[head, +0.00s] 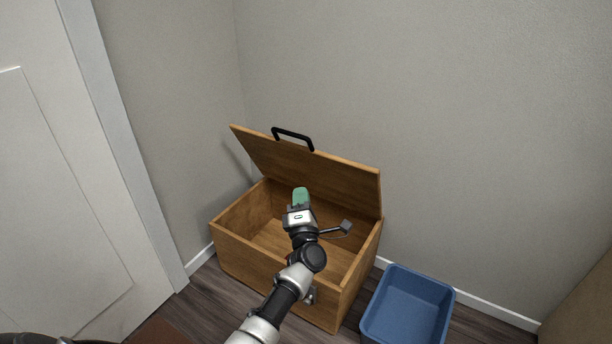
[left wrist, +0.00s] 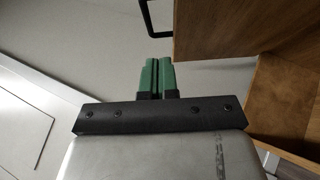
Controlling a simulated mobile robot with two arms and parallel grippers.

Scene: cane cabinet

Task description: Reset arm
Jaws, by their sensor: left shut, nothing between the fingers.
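My left gripper (head: 300,195) has green fingertips and shows over the open wooden chest in the head view. In the left wrist view its two green fingers (left wrist: 156,76) are close together with nothing between them. The wooden chest (head: 275,283) stands on the floor with its lid (head: 330,175) raised and leaning back. The lid has a black handle (head: 292,138) at its edge. The visible part of the chest's inside looks empty; my arm hides some of it. My right gripper does not show in either view.
A blue open bin (head: 412,304) stands on the floor right of the chest and looks empty. A white door (head: 65,190) is at the left. Grey walls meet in the corner behind the chest. A brown surface (head: 585,295) shows at the lower right.

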